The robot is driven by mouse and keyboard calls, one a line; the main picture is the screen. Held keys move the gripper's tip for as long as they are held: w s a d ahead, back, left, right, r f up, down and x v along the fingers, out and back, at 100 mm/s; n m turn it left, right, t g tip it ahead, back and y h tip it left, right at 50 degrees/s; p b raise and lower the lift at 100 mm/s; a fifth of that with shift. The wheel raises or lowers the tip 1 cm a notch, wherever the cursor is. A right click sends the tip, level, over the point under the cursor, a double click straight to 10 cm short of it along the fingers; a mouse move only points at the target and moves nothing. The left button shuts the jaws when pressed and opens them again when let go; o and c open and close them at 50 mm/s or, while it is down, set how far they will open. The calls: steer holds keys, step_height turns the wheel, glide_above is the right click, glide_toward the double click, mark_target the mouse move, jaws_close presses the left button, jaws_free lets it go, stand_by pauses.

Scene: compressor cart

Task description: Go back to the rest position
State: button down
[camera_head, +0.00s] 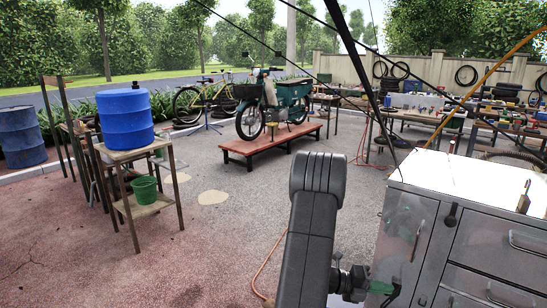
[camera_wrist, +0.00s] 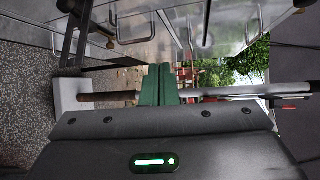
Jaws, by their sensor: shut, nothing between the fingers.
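My gripper (camera_wrist: 160,84) shows in the wrist view as two green fingers pressed together, with nothing between them. In the head view my dark arm rises in the lower middle and bends down to the right. The wrist there is low beside the left side of a grey metal cabinet (camera_head: 485,246), and the fingers are hard to make out. The cabinet's metal face with handles (camera_wrist: 222,25) fills the top of the wrist view. I cannot tell whether any part of my arm touches it.
A blue drum (camera_head: 125,120) stands on a wooden stand at left, with a green bucket (camera_head: 146,191) below. A motorbike (camera_head: 272,103) stands on a red platform (camera_head: 262,150). Cluttered workbenches (camera_head: 420,113) are at back right. Paving at centre left is open. A hose (camera_head: 268,262) lies near my arm.

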steer(key=s+d+r+m+t+y+b, duration=0.2)
steer(key=s+d+r+m+t+y, duration=0.1)
steer(key=m+y, duration=0.3)
steer(key=shift+s+d+r+y, duration=0.35)
steer(key=shift+s+d+y, duration=0.1)
steer(key=shift+d+y, duration=0.15)
stand_by(0.4)
steer(key=shift+a, duration=0.1)
